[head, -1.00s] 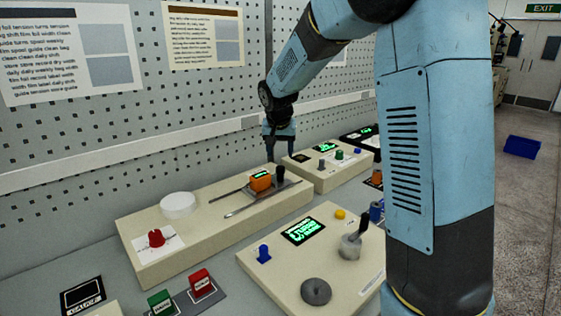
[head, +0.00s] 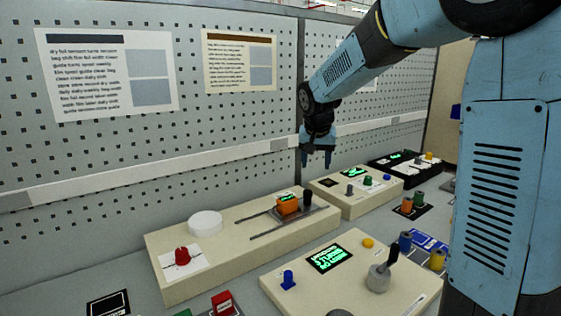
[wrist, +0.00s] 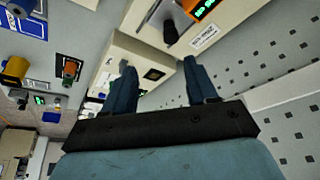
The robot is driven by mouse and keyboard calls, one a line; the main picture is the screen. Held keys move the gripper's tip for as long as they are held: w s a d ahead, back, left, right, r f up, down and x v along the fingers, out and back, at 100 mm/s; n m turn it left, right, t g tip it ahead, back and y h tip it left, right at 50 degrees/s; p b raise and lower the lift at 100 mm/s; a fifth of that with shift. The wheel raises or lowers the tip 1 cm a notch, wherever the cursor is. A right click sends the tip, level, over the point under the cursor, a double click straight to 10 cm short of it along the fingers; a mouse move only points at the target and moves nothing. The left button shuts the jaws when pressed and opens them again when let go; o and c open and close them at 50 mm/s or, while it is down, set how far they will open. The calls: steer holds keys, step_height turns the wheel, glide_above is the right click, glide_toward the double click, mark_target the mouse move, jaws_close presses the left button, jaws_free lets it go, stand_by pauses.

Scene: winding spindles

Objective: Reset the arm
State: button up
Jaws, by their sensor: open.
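My gripper (head: 316,160) hangs at the end of my blue arm, fingers pointing down, above the back of the bench near the pegboard. Its two fingers are apart with nothing between them. In the wrist view the two blue fingers of my gripper (wrist: 158,84) are spread and empty. The gripper is apart from these.
A beige panel (head: 340,200) with small knobs stands right of the gripper. A front beige panel (head: 300,290) holds a display, a blue knob and a grey pot. The pegboard wall (head: 240,130) with a pale rail runs close behind.

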steer(key=s+d+r, duration=0.2)
steer(key=s+d, duration=0.1)
steer(key=s, duration=0.5)
steer(key=s+d+r, duration=0.3)
steer(key=s, duration=0.4)
steer(key=s+d+f+n+t, duration=0.1)
steer(key=s+d+f+n, duration=0.1)
steer(key=s, duration=1.5)
steer(key=shift+s+d+f+y, duration=0.25)
steer(key=shift+d+f+y, duration=0.05)
steer(key=shift+d+y, duration=0.1)
